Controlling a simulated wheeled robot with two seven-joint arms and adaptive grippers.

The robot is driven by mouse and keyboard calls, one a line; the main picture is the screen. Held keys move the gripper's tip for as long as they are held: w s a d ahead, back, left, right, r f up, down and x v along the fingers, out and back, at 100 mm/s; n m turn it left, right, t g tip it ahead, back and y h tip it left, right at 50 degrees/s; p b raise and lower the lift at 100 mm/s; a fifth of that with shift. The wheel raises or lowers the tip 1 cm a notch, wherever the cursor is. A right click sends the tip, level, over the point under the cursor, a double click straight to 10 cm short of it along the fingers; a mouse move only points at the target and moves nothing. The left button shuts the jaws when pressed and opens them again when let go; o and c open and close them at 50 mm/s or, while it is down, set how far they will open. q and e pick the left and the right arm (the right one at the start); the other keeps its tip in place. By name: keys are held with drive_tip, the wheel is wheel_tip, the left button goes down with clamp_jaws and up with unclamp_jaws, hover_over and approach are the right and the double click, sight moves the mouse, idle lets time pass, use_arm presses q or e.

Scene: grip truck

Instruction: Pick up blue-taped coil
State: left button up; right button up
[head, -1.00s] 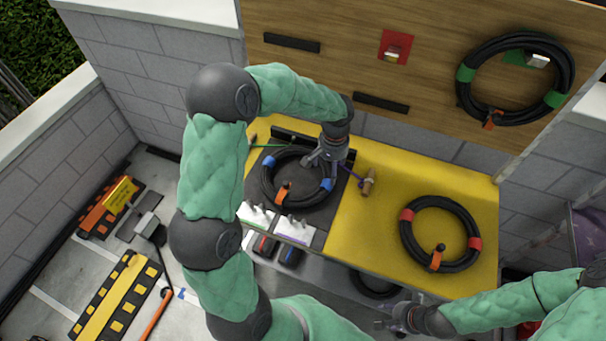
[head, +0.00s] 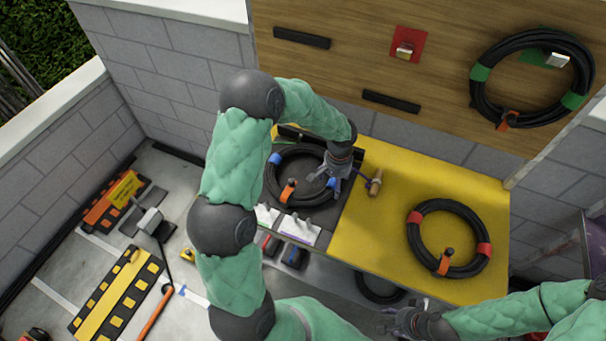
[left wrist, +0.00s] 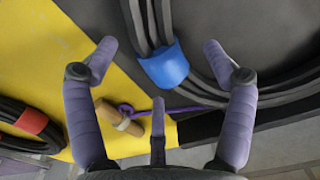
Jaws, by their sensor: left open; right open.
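The blue-taped coil (head: 277,187) is a black cable ring with blue tape bands and an orange tie, lying on the dark mat at the left of the yellow bench. My left gripper (head: 326,182) is open over the coil's right side. In the left wrist view the open fingers of my left gripper (left wrist: 158,50) stand either side of a blue tape band (left wrist: 164,66) and the black cable strands. Whether the fingers touch the coil cannot be told. My right gripper (head: 392,324) is open and empty, low in front of the bench.
A red-taped coil (head: 412,243) lies on the yellow bench (head: 375,225). A green-taped coil (head: 481,96) hangs on the wooden board (head: 350,62). A wooden-handled item (head: 376,182) with a purple cord lies beside the mat; another coil (head: 377,289) is below the bench.

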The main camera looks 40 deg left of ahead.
use_arm(q)
drive_tip(key=shift+f, duration=0.8)
drive_tip(key=c, duration=1.4)
drive_tip(key=shift+w+r, duration=0.1)
clamp_jaws()
